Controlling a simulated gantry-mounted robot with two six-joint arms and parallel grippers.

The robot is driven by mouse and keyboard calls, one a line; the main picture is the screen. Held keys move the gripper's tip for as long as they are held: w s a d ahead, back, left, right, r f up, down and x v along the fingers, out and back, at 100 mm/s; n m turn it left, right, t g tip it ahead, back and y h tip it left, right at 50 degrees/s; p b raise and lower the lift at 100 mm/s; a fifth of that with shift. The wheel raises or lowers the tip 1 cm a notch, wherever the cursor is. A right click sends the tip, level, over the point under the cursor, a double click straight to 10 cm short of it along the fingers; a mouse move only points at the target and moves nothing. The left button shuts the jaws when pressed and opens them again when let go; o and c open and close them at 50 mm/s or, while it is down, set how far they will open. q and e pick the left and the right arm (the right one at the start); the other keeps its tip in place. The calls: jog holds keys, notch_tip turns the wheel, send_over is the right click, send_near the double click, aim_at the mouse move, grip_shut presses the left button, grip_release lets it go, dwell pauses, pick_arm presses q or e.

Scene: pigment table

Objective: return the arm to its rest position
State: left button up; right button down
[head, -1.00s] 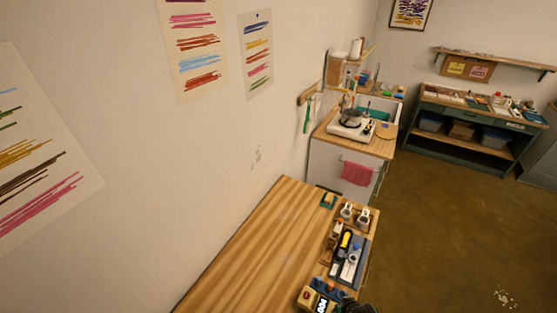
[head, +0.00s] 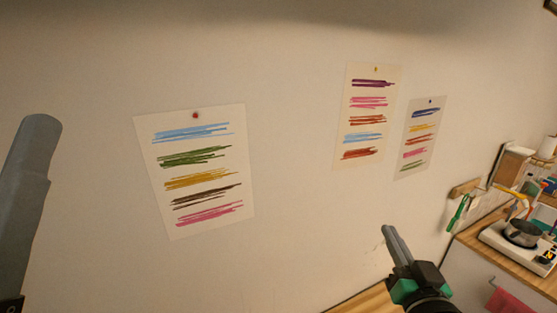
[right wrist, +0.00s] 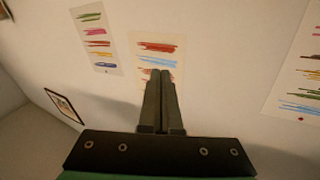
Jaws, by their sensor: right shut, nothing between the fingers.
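My right gripper (head: 388,232) is in the head view at the lower right, above the edge of a wooden table top and in front of the wall. Its fingers are shut together with nothing between them. The right wrist view shows the same closed fingers (right wrist: 160,78) against a wall sheet. A grey finger of my left gripper (head: 38,125) rises at the left edge of the head view. Its jaw opening cannot be made out, and the rest of that arm is out of frame.
Paper sheets with coloured strokes hang on the wall: one at left (head: 195,172) and two at right (head: 366,115) (head: 420,137). A wooden table (head: 365,300) shows at the bottom. A counter with a hot plate and pot (head: 522,232) stands at right. Only wall lies between the grippers.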

jog(key=s+a+r+n+t+y, duration=0.1)
jog(key=s+a+r+t, duration=0.15)
jog(key=r, duration=0.45)
jog(key=s+a+r+t+y, duration=0.15)
jog(key=s+r, duration=0.25)
jog(key=r, duration=0.4)
jog(key=s+a+r+n+t+y, duration=0.1)
jog(key=s+r+t, duration=0.4)
jog(key=s+r, duration=0.6)
jog(key=shift+s+a+n, duration=0.15)
jog(key=shift+s+n, duration=0.65)
jog(key=shift+s, duration=0.15)
jog(key=shift+r, duration=0.1)
